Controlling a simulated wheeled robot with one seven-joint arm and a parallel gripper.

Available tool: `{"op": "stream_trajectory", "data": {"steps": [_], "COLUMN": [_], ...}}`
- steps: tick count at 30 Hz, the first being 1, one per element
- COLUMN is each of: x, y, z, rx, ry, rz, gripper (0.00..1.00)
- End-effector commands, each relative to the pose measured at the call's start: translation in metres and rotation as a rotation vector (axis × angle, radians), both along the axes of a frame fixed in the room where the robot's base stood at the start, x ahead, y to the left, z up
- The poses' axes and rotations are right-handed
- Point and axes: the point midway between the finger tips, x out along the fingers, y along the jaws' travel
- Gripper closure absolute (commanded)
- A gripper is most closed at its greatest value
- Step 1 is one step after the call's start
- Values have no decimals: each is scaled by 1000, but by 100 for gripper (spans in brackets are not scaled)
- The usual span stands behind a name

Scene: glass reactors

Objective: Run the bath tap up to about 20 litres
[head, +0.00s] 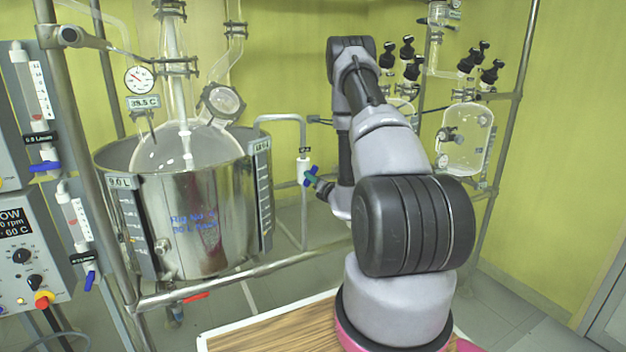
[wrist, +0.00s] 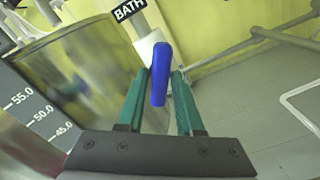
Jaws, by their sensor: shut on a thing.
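The bath is a steel vessel (head: 200,215) at the left of the head view, with a large glass flask (head: 180,145) sitting in it. A display on its left rim (head: 121,182) seems to read 9.0 L. Blue writing on its wall is only partly legible. The bath tap is a white body (head: 304,170) on a bent pipe right of the bath, with a blue lever (wrist: 159,75). My gripper (head: 312,177) is shut on this lever, its green fingers on both sides of it. In the wrist view the lever points toward the camera below a BATH label (wrist: 129,9).
A steel rail (head: 245,275) crosses in front of the bath. A scale strip (wrist: 35,115) shows 45.0 to 55.0 in the wrist view. Flow meters with blue valves (head: 45,166) and a control box (head: 25,250) stand left. Glass vessels (head: 465,135) hang on the frame at right.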

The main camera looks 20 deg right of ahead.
Motion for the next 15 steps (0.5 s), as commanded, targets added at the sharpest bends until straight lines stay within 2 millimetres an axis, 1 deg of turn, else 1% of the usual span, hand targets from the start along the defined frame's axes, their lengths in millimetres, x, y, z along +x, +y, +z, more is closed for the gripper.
{"op": "stream_trajectory", "data": {"steps": [8, 15], "x": [-1, -1], "y": [-1, -1], "z": [0, -1], "rx": [144, 361], "ry": [6, 13], "rz": [-3, -3], "gripper": [100, 100]}}
